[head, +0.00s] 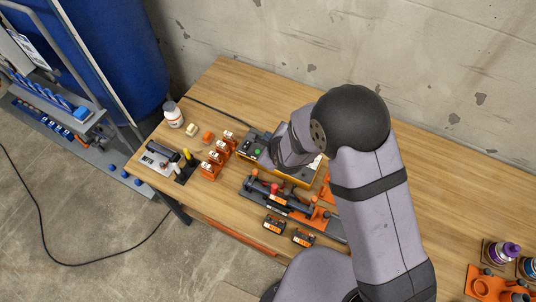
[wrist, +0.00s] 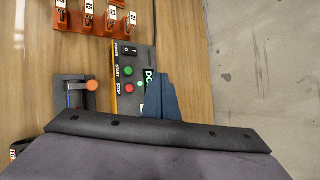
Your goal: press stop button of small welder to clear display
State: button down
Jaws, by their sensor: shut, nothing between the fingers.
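The small welder (wrist: 119,47) is a grey box with an orange side on the bench; in the head view (head: 251,142) my arm partly covers it. Its panel in the wrist view has a black power switch (wrist: 131,50), a green START button (wrist: 127,70) and a red STOP button (wrist: 128,88). The display (wrist: 149,75) shows lit green characters, partly cut off by my gripper. My gripper (wrist: 164,76) is shut and empty, over the panel beside the display, right of the STOP button in the wrist view. Whether it touches the panel cannot be told.
Orange holders with numbered tags (head: 217,158) stand left of the welder. A dark clamp fixture with orange parts (head: 285,198) lies in front of it. A white bottle (head: 173,115) stands at the bench's left. The wall (head: 430,70) is behind. Bare wood (head: 450,195) lies right of my arm.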

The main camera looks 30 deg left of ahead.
jog(key=shift+f, duration=0.2)
notch_tip(320, 180, down, 7)
jog(key=b, duration=0.4)
jog(key=shift+r, duration=0.1)
jog(key=shift+f+b, duration=0.85)
jog(key=shift+b, duration=0.1)
jog(key=shift+d+f+b, duration=0.1)
jog(key=shift+f+b, duration=0.8)
jog(key=shift+b, duration=0.25)
dwell(2.2)
dwell(0.3)
jog(key=shift+r+p, duration=0.5)
jog(key=shift+r, duration=0.4)
jog(key=shift+r+p, duration=1.45)
jog(key=shift+r, duration=1.05)
